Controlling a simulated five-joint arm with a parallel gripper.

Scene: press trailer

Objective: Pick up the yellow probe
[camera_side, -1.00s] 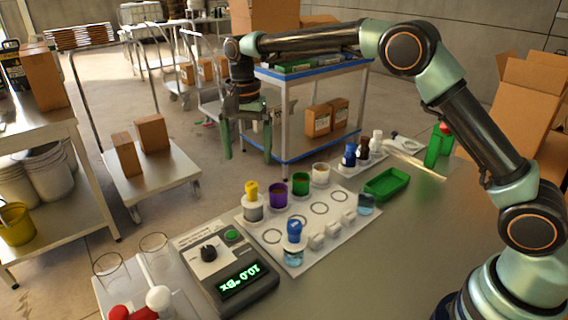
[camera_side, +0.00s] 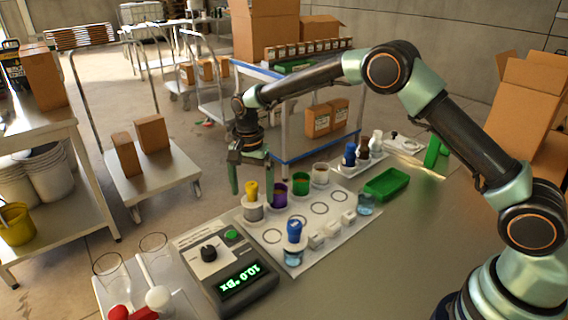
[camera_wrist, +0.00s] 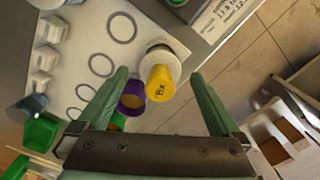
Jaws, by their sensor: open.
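The yellow probe (camera_side: 252,190) stands upright in a round white holder (camera_side: 253,211) at the back left of the white mat (camera_side: 290,262). In the wrist view the yellow probe (camera_wrist: 160,83) shows its marked top between and beyond my fingertips. My gripper (camera_side: 252,193) is open and empty, pointing down, with its green fingers around the top of the probe in the side view. In the wrist view my gripper (camera_wrist: 159,78) has one finger on each side of it. I cannot tell whether either finger touches it.
A purple cup (camera_side: 278,193) stands close beside the probe, then a green cup (camera_side: 301,184) and a white cup (camera_side: 320,174). The meter (camera_side: 228,268) is to the left. A green tray (camera_side: 386,184) lies to the right.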

